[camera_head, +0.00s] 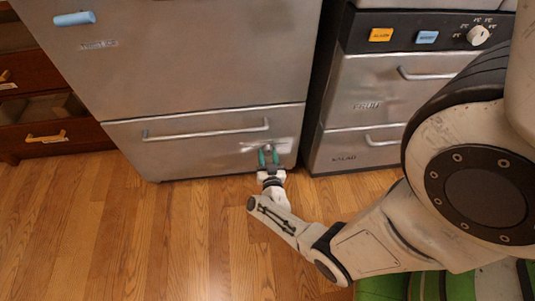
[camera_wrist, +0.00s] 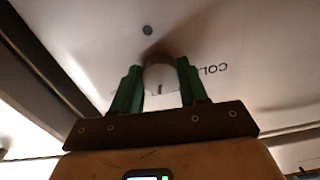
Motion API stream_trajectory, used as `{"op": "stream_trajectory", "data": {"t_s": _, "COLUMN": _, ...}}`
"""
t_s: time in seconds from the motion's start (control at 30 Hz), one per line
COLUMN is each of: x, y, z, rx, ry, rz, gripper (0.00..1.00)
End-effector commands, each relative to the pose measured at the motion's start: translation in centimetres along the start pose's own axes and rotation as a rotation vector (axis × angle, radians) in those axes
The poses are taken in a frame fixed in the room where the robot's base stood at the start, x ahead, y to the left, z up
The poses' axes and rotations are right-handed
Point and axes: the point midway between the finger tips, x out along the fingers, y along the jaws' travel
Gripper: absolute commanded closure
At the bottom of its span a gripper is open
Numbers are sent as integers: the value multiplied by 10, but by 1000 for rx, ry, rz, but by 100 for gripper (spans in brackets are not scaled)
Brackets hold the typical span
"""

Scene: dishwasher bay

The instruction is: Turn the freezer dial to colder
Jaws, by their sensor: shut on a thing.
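A pale round dial (camera_wrist: 160,75) sits on the metal front of the left appliance. A dark mark shows on its near face, and partly hidden lettering beginning "COL" (camera_wrist: 212,69) is printed beside it. My gripper (camera_head: 268,155) is at the lower right of the lower drawer front (camera_head: 200,142). In the wrist view its two green fingers (camera_wrist: 158,82) stand on either side of the dial, shut on it. In the head view the fingers and glare mostly hide the dial.
A long bar handle (camera_head: 206,130) runs across the drawer just left of my gripper. The right appliance has orange (camera_head: 381,35) and blue (camera_head: 427,37) buttons and another dial (camera_head: 478,36). Wooden drawers (camera_head: 45,137) stand at far left. The wooden floor (camera_head: 130,225) is clear in front.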

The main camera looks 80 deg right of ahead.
Motion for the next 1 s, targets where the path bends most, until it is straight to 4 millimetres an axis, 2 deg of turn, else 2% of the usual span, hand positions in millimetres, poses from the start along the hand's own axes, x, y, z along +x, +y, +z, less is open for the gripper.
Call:
{"op": "stream_trajectory", "data": {"t_s": 0.2, "x": 0, "y": 0, "z": 0, "rx": -170, "ry": -2, "rz": -2, "gripper": 87}}
{"op": "stream_trajectory", "data": {"t_s": 0.5, "x": -1, "y": 1, "z": 0, "rx": -315, "ry": -2, "rz": -1, "gripper": 87}}
{"op": "stream_trajectory", "data": {"t_s": 1.0, "x": 0, "y": 2, "z": 1, "rx": -363, "ry": -2, "rz": -1, "gripper": 87}}
